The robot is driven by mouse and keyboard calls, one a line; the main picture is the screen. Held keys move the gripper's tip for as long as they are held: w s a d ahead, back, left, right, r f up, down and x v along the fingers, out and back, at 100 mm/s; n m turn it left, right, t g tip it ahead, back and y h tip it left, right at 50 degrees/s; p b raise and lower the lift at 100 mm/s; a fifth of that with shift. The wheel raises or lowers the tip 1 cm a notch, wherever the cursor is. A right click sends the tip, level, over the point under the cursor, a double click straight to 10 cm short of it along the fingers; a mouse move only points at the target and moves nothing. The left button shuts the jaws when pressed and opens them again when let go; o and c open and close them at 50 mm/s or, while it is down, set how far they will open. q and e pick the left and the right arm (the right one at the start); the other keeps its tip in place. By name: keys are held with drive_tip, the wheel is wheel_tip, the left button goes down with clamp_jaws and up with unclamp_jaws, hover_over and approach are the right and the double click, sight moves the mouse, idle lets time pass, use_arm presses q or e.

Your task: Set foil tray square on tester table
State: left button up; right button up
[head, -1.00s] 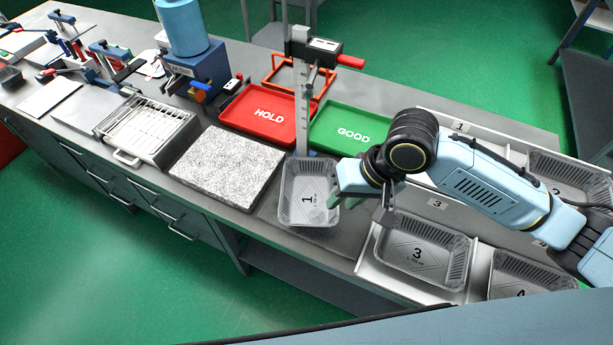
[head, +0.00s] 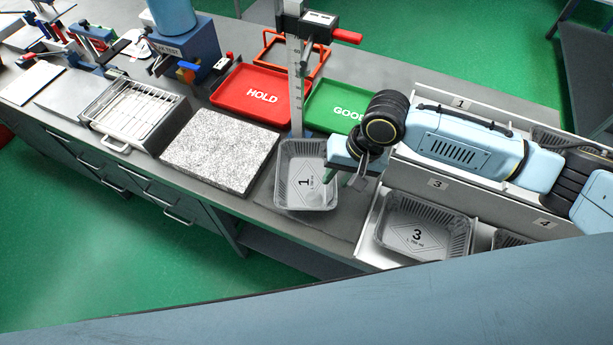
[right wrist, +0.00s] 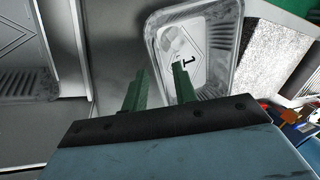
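The foil tray (head: 305,196), marked 1, sits on a dark flat surface (head: 341,222) at the foot of an upright measuring column (head: 296,95), right of the speckled slab. It looks level and roughly in line with the slab. My right gripper (head: 345,179) is at the tray's right side. In the right wrist view its two green fingers (right wrist: 160,88) stand apart, one over the tray's inside and one outside, with the tray's near wall (right wrist: 152,62) between them. I see no finger pressing on the wall. My left gripper is out of view.
The speckled slab (head: 221,153) is close on the left. Red HOLD (head: 246,112) and green GOOD (head: 322,117) trays lie behind. A bin with foil tray 3 (head: 424,226) stands at right. A wire-rack box (head: 131,113) is farther left.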

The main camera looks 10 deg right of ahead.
sight(332, 185)
drive_tip(key=x, duration=0.4)
drive_tip(key=shift+f, duration=0.2)
drive_tip(key=shift+c, duration=0.2)
clamp_jaws()
